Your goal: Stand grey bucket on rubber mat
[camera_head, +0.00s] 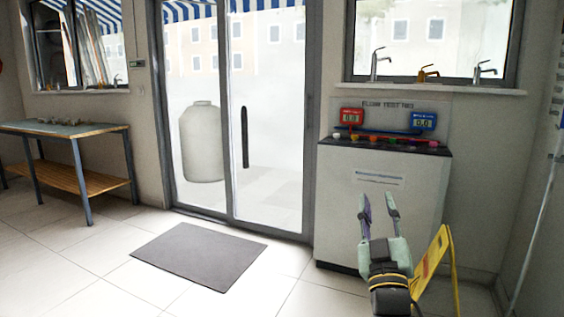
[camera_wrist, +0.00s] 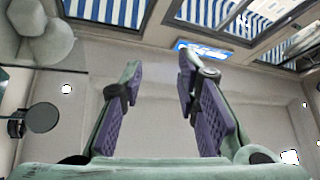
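The rubber mat (camera_head: 199,254) is a flat grey rectangle on the tiled floor in front of the glass door, with nothing on it. No grey bucket can be made out in either view. My gripper (camera_head: 379,207) is raised at the lower right of the head view, in front of the white test bench. Its fingers are apart, with nothing between them. In the wrist view my gripper (camera_wrist: 158,90) is also open and empty, facing up towards the ceiling and the striped awning.
A yellow floor sign (camera_head: 433,260) stands close beside my arm. The white test bench (camera_head: 375,205) with gauges is behind my gripper. A blue-legged table (camera_head: 72,130) stands at left. A pale tank (camera_head: 202,142) shows through the glass door. The floor around the mat is clear.

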